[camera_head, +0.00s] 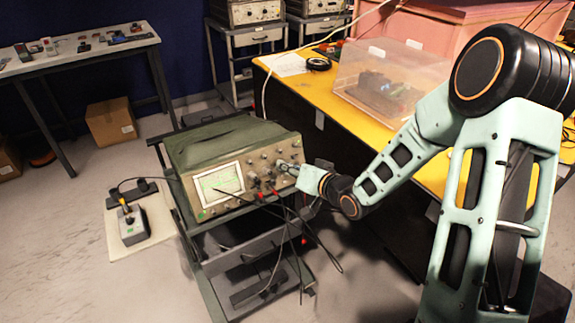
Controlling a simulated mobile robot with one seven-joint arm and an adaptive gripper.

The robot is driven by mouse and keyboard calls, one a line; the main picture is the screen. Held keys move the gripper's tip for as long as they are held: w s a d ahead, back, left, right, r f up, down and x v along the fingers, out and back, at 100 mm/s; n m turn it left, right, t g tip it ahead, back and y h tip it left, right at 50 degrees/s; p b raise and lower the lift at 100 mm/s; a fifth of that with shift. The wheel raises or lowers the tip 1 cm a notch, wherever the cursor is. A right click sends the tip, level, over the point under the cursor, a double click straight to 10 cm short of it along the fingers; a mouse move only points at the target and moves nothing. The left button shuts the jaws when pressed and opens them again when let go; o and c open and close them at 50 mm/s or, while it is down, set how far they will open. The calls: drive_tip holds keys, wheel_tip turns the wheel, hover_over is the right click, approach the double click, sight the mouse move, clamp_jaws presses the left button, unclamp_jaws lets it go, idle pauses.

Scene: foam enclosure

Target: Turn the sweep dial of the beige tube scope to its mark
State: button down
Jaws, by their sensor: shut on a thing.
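The tube scope (218,185) stands on a trolley, with an olive-green top and a beige front panel. Its lit screen (219,184) is at the left of the panel and shows a trace. Several knobs and black leads with red plugs are at the middle and right of the panel. My gripper (287,167) reaches in from the right and is at the upper right of the panel, shut on a dial there. The jaws cover the dial, so its pointer and mark cannot be made out.
Black leads (318,245) hang in front of the trolley (225,270). A yellow-topped bench (320,85) with a clear plastic box (385,75) stands behind my arm. A grey device (132,225) sits on a floor mat at left. The floor between is free.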

idle(0.4)
drive_tip(key=c, duration=2.1)
unclamp_jaws()
drive_tip(key=v, duration=1.2)
